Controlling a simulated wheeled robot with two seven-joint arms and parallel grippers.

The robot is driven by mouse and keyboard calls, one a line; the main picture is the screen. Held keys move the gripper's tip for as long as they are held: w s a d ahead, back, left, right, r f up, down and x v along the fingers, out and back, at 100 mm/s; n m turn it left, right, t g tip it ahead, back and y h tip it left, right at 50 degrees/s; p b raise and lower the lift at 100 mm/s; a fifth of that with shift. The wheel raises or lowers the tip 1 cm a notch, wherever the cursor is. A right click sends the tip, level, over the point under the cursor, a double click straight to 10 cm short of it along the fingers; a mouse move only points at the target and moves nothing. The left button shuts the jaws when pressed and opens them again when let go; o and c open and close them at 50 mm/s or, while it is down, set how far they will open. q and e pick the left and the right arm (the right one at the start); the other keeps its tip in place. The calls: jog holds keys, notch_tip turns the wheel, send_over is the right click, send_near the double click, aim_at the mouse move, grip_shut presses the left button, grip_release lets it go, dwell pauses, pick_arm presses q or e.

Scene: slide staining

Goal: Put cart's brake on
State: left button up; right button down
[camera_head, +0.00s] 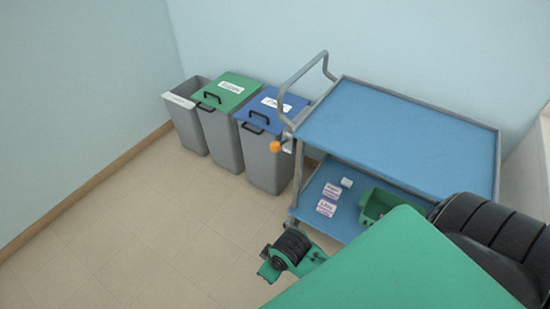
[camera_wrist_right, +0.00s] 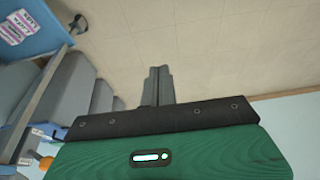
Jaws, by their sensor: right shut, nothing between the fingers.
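The cart (camera_head: 400,125) has a blue top shelf, a lower blue shelf and a grey push handle (camera_head: 303,75) at its left end. An orange knob (camera_head: 274,147) sits on that end, below the handle; it also shows at the lower left of the right wrist view (camera_wrist_right: 46,163). In the right wrist view my right gripper (camera_wrist_right: 158,72) is shut and empty, its grey fingers together over bare floor and apart from the knob. In the head view my green and black arm parts cover the cart's lower right, and the fingers cannot be made out. My left gripper is not in view.
A grey open bin (camera_head: 184,120), a green-lidded bin (camera_head: 222,140) and a blue-lidded bin (camera_head: 262,160) stand left of the cart by the wall. Labelled boxes (camera_head: 328,200) and a green tray (camera_head: 374,205) are on the lower shelf. The floor (camera_head: 130,230) at left is clear.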

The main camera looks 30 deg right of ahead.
jog(key=w+d+r+n+g, duration=0.1)
jog(key=w+r+n+g, duration=0.15)
jog(key=w+n, duration=1.1)
jog(key=w+d+r+m, duration=0.1)
jog(key=w+d+r, duration=0.3)
jog(key=w+d, duration=0.3)
jog(key=w+d+r+m+g+h, duration=0.1)
jog(key=w+d+r+m, duration=0.1)
jog(key=w+d+r, duration=0.2)
jog(key=w+d+r+m+h, duration=0.1)
jog(key=w+d+r, duration=0.3)
jog(key=w+d, duration=0.6)
jog(key=shift+d+r+m, duration=0.15)
jog(key=shift+d+m, duration=0.5)
jog(key=shift+d, duration=0.2)
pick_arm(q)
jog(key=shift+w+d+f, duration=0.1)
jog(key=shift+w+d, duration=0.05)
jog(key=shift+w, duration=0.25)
